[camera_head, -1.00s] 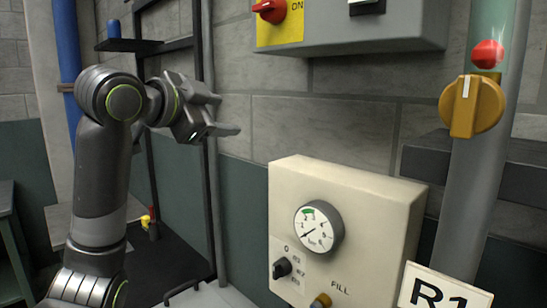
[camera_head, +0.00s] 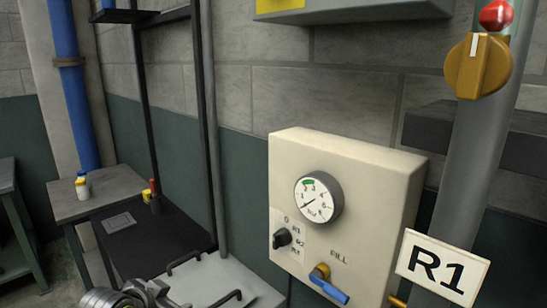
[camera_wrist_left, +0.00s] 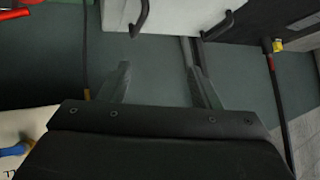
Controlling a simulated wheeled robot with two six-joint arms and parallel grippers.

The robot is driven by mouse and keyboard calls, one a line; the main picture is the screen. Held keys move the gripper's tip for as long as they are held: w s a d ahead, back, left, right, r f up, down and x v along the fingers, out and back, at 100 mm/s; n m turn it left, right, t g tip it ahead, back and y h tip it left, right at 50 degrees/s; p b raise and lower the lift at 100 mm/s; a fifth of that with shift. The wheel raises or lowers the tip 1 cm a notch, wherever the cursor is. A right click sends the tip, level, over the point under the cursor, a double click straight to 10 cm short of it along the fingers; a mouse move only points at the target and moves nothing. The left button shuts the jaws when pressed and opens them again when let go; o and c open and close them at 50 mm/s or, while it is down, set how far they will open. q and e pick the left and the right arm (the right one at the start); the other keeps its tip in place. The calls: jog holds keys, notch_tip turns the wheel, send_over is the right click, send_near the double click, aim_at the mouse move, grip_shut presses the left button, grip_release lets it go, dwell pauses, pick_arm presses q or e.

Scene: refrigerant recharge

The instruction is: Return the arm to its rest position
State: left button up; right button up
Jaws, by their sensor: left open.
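My left arm shows only at the bottom edge of the head view, with part of my left gripper (camera_head: 148,293) low in front of the white surface with black handles. In the left wrist view the two fingers of my left gripper (camera_wrist_left: 157,75) stand apart, with nothing between them but dark green ground. My right gripper is in neither view.
A cream panel (camera_head: 390,200) on the wall carries a gauge (camera_head: 318,197), a black selector knob (camera_head: 282,238) and a blue FILL lever (camera_head: 329,286). A grey pipe with an orange knob (camera_head: 477,65) and R1 sign (camera_head: 441,267) stands right. Tables stand left.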

pick_arm(q)
jog(key=s+a+f+n+g+y, duration=0.1)
jog(key=s+a+f+n+g, duration=0.15)
jog(key=s+f, duration=0.55)
jog(key=s+a+f+n+g+y, duration=0.1)
jog(key=s+a+f+n+y, duration=0.2)
jog(key=s, duration=1)
jog(key=s+a+f+n+g, duration=0.1)
jog(key=s+a+f+g, duration=0.15)
jog(key=s+f, duration=0.6)
notch_tip(320, 180, down, 23)
jog(key=s+a+g, duration=0.1)
jog(key=s+a, duration=0.1)
jog(key=s+d+f+g, duration=0.1)
jog(key=s+f, duration=1.4)
jog(key=shift+d+f+h, duration=0.15)
jog(key=shift+d+h, duration=0.15)
jog(key=shift+h, duration=0.1)
